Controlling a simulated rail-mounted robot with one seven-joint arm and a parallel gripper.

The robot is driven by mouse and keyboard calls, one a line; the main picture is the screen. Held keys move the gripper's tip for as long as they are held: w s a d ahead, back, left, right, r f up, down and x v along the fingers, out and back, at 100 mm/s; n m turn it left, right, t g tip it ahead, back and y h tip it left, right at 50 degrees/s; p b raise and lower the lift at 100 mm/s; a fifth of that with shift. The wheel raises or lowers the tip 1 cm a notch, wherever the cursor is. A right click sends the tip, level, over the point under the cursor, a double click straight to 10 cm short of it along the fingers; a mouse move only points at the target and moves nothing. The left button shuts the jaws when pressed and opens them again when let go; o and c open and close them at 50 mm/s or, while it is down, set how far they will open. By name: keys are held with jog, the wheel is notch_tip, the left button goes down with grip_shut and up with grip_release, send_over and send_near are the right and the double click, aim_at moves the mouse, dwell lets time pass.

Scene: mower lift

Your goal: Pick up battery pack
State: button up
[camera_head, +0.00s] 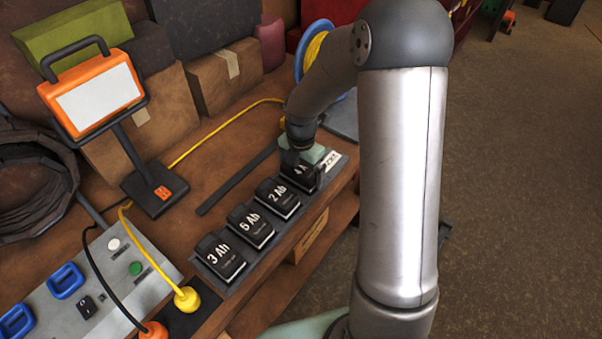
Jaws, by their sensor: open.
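Several black battery packs stand in a row on a dark rail (333,162) along the bench edge in the head view. White labels mark the 3 Ah pack (221,258), the 5 Ah pack (251,228), the 2 Ah pack (278,198) and the pack at the far end (303,175), whose label reads 4 A with the rest covered. My gripper (297,160) is open and points down at this far pack, right at its upper back part. The fingertips are dark and small, and I cannot tell whether they touch the pack.
An orange work lamp (97,93) stands on the bench (215,160) at left. A grey panel (100,280) with blue sockets and cables lies front left. A dark bar (237,179) lies behind the packs. Boxes (222,78) and a yellow cable reel (314,48) stand at the back. Open floor lies right.

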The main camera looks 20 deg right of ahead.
jog(key=shift+c, duration=0.3)
jog(key=c, duration=0.9)
jog(key=shift+r, duration=0.1)
